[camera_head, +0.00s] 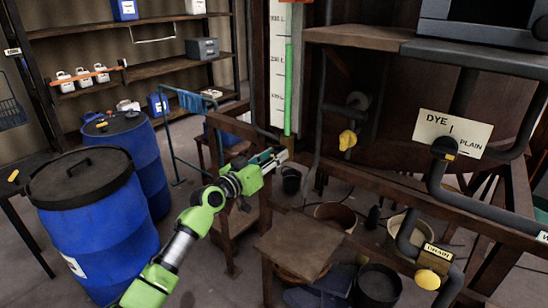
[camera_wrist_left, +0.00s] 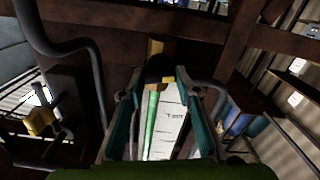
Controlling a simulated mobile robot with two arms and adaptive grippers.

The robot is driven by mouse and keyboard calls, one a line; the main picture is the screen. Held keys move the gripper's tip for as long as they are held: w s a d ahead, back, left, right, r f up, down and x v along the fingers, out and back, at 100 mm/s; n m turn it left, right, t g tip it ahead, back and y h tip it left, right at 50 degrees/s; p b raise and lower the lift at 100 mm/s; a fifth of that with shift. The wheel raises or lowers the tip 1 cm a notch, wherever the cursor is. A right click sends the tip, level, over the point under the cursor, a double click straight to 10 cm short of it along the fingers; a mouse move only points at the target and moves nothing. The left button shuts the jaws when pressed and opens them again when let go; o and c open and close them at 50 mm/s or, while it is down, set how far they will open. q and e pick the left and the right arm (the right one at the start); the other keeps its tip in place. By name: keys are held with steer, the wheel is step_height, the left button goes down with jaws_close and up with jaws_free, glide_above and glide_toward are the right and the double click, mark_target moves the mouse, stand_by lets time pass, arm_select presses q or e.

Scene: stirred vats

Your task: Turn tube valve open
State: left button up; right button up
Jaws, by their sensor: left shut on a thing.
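The green-filled tube (camera_head: 288,90) stands upright against a white scale with litre marks, left of the dark wooden frame. My left gripper (camera_head: 274,156) is at the foot of this tube and scale. In the left wrist view its teal fingers (camera_wrist_left: 163,84) are shut on the tube valve (camera_wrist_left: 160,68), a dark round body with a yellow tab pointing up in the picture. The green tube and scale show between the fingers. In the head view the gripper hides the valve. My right gripper is out of view.
A DYE/PLAIN valve (camera_head: 444,148) and a drain valve (camera_head: 427,279) sit on dark pipes at right. Another yellow-handled valve (camera_head: 347,140) is right of the tube. Blue barrels (camera_head: 95,230) stand at left. A wooden stool (camera_head: 299,245) and buckets are below.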

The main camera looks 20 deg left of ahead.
arm_select(q)
steer(key=n, duration=0.3)
steer(key=shift+n, duration=0.3)
steer(key=n, duration=0.3)
steer(key=shift+a+f+n, duration=0.1)
steer(key=shift+n, duration=0.3)
steer(key=n+p, duration=0.1)
steer(key=n, duration=0.2)
steer(key=shift+n, duration=0.3)
steer(key=shift+f+n+p, duration=0.15)
steer(key=shift+n+p, duration=0.75)
steer(key=shift+n, duration=1.3)
steer(key=o, duration=1.1)
steer(key=shift+a, duration=0.1)
